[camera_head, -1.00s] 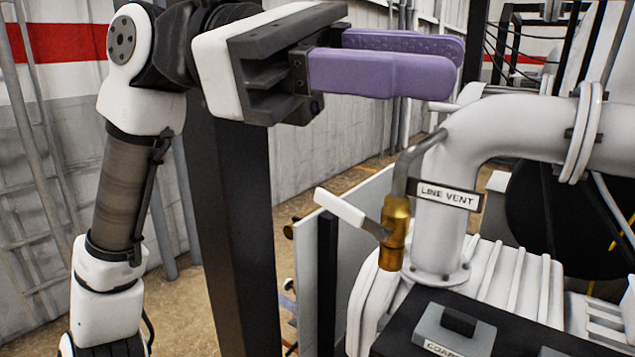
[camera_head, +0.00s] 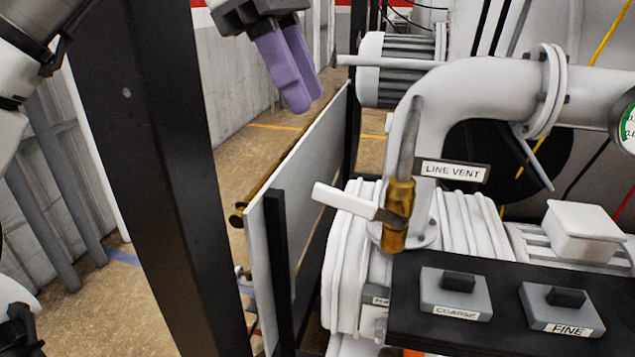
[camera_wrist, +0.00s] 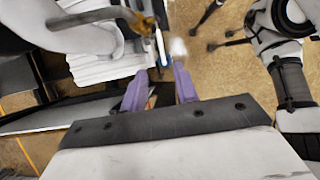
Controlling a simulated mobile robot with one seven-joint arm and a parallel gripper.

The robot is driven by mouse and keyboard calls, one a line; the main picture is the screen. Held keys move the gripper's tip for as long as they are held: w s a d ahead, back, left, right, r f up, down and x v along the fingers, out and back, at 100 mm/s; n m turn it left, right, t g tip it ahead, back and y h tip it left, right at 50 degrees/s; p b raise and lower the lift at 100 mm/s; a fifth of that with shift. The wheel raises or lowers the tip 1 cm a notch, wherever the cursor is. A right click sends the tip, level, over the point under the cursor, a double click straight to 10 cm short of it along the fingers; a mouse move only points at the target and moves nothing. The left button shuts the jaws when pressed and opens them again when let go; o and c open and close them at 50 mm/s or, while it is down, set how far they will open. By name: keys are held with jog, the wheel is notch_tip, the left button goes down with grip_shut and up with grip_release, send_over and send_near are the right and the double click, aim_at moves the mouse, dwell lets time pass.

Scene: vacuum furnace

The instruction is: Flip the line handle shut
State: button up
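The line handle (camera_head: 345,202) is a white lever on a brass valve (camera_head: 398,212), below a grey pipe and beside the "LINE VENT" label (camera_head: 454,171). It points left and slightly up from the valve, across it. My gripper (camera_head: 303,95) has two purple fingers pointing down, above and left of the handle in the head view, not touching it. In the wrist view the fingers (camera_wrist: 160,73) stand apart with nothing between them.
A thick white pipe (camera_head: 480,88) rises behind the valve. Switch boxes marked COARSE (camera_head: 455,293) and FINE (camera_head: 562,309) sit on a black panel in front. A pale upright panel (camera_head: 300,200) stands left of the handle. A black post (camera_head: 165,180) stands further left.

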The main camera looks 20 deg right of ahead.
aim_at(343, 193)
jog(key=b+x, duration=0.3)
jog(key=x, duration=1)
jog(key=shift+w+a+f, duration=0.1)
jog(key=shift+f, duration=0.25)
grip_shut()
